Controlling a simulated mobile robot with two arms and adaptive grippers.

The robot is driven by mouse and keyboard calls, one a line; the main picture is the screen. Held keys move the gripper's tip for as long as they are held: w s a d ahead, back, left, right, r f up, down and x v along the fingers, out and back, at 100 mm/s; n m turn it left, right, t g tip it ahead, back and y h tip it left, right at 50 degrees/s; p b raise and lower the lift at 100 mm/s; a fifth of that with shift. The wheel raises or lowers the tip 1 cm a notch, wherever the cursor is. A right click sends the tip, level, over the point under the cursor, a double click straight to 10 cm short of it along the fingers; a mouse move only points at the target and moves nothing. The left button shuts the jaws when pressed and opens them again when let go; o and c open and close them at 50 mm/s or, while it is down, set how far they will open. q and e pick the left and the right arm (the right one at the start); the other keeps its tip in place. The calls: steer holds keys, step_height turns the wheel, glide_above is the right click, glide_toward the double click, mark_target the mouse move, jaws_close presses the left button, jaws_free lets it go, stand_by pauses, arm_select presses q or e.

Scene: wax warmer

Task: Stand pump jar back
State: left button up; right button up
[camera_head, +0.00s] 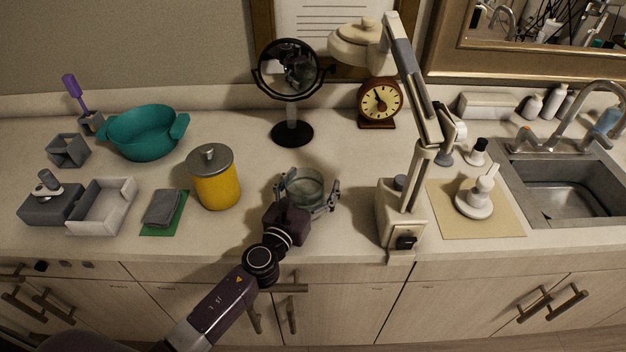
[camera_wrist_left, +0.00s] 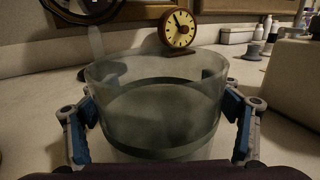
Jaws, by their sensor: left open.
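A clear glass jar (camera_head: 304,188) with a wide round rim stands on the counter near its front, left of the beige lamp base. No pump shows on it. My left gripper (camera_head: 311,187) is open around the jar, one finger on each side. In the left wrist view the jar (camera_wrist_left: 158,110) fills the middle between the blue-padded fingers (camera_wrist_left: 160,115); whether the pads touch it I cannot tell. A white rounded piece with a spout-like top (camera_head: 475,199) rests on a tan mat (camera_head: 508,218) at the right; it may be the pump part. My right gripper is not in view.
A yellow canister (camera_head: 216,185) with a grey lid stands left of the jar. The beige lamp (camera_head: 401,215) with its tall arm stands close to the right. A round mirror (camera_head: 291,132) and a clock (camera_head: 380,103) stand behind. The sink (camera_head: 575,185) is at far right.

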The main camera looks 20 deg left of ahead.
mark_target(299, 204)
arm_select(q)
steer(key=shift+s+a, duration=0.2)
steer(key=shift+s, duration=1.15)
steer(key=shift+s+a+r, duration=0.1)
steer(key=shift+s+a, duration=0.1)
steer(key=shift+s, duration=1.1)
steer(key=shift+s+a, duration=0.15)
steer(key=shift+s, duration=1.15)
steer(key=s+a, duration=0.1)
steer(key=s, duration=1.1)
steer(key=shift+a, duration=0.35)
